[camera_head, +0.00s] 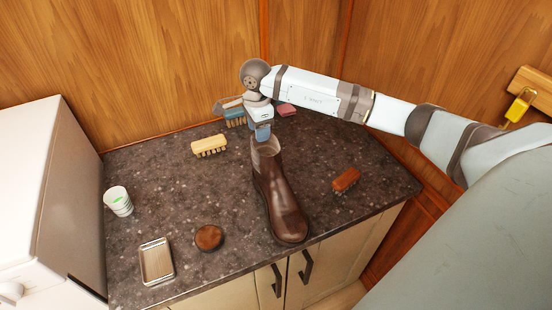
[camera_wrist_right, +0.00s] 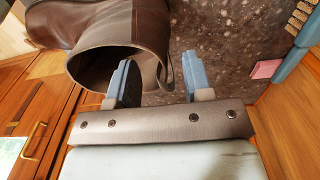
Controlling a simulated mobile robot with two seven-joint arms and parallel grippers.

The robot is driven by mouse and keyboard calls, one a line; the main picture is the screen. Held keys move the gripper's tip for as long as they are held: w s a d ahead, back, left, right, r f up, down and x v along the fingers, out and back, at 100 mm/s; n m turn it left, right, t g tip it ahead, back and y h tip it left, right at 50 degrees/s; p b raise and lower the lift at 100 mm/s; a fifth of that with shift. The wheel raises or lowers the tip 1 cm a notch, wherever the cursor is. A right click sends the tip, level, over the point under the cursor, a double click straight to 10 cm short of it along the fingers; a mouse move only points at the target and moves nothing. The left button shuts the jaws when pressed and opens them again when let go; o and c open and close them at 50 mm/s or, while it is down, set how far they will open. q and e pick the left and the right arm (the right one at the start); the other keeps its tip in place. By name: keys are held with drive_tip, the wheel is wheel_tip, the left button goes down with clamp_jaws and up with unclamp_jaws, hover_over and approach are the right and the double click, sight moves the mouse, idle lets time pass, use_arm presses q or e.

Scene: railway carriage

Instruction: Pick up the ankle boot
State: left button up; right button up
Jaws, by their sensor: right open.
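The brown leather ankle boot (camera_head: 282,205) stands upright on the dark speckled counter, its toe toward the front edge and its shaft opening toward the back. My right gripper (camera_head: 263,131) is above the back of the shaft opening. In the right wrist view the boot (camera_wrist_right: 118,32) fills the upper left. The open blue fingers of the right gripper (camera_wrist_right: 160,79) straddle the rim, one finger over the opening and the other outside. Whether they touch the leather cannot be told. My left gripper is out of view.
On the counter (camera_head: 180,205) are a pale brush (camera_head: 209,146), a reddish brush (camera_head: 346,180), a round brown tin (camera_head: 209,237), a metal tray (camera_head: 145,263) and a cup (camera_head: 118,201). A blue brush (camera_head: 235,117) and pink block (camera_head: 287,110) lie behind the gripper. Wooden walls close the back.

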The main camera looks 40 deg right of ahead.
drive_tip(key=shift+c, duration=0.4)
clamp_jaws()
idle(0.9)
